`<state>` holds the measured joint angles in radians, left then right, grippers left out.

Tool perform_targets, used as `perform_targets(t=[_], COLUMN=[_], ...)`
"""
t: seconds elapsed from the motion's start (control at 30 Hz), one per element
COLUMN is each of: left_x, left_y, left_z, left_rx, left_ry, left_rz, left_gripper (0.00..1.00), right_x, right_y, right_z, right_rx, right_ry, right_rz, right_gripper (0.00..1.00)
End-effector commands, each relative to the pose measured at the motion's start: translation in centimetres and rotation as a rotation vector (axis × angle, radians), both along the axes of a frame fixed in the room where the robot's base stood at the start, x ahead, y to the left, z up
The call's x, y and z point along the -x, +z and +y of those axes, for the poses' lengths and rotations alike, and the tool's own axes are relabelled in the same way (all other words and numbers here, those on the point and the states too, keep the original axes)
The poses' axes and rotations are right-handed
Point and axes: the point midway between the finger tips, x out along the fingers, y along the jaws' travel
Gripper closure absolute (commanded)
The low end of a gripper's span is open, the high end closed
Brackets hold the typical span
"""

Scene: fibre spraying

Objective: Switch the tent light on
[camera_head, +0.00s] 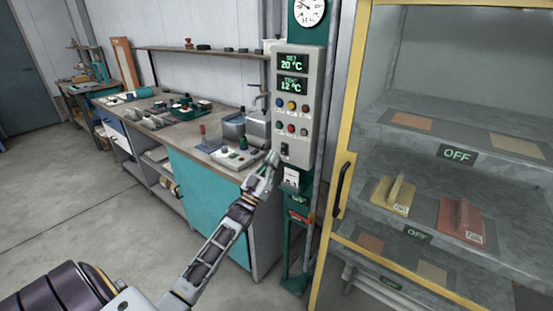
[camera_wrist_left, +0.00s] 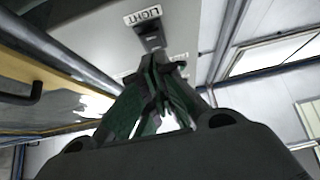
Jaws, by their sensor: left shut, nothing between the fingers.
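A grey control panel (camera_head: 302,95) on a green post carries two displays, several coloured buttons and a black switch (camera_head: 285,149) low on its face. In the left wrist view the black switch (camera_wrist_left: 149,36) sits beside a label reading LIGHT (camera_wrist_left: 142,16). My left gripper (camera_head: 274,158) is shut and empty, with its fingertips close to the panel's lower left, near the switch. In the left wrist view its closed fingers (camera_wrist_left: 155,65) point at the switch. Whether they touch it I cannot tell. My right gripper is not in view.
A yellow-framed glazed cabinet (camera_head: 347,130) with shelves and OFF signs (camera_head: 457,154) stands to the right, its black handle near the panel. A teal workbench (camera_head: 208,207) with tools and containers stands to the left. Open floor lies in front.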

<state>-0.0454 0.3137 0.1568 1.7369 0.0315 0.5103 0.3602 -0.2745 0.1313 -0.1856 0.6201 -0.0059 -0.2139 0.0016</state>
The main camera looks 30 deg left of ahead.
Motion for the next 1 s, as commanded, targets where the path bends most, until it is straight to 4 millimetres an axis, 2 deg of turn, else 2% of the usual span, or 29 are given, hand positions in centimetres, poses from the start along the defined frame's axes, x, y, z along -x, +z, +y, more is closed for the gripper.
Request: perform_targets(t=[0.33, 1.0], left_x=[-1.8, -2.1], left_y=[-0.3, -0.5], left_z=[-0.2, -0.2], left_rx=[0.001, 0.002], left_ry=[-0.001, -0.001], left_rz=[0.0, -0.012], left_gripper=[1.0, 1.0], right_x=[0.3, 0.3], right_y=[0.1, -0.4], right_z=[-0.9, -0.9], right_rx=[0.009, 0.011], right_ry=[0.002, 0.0], right_rz=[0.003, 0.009], right_gripper=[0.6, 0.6])
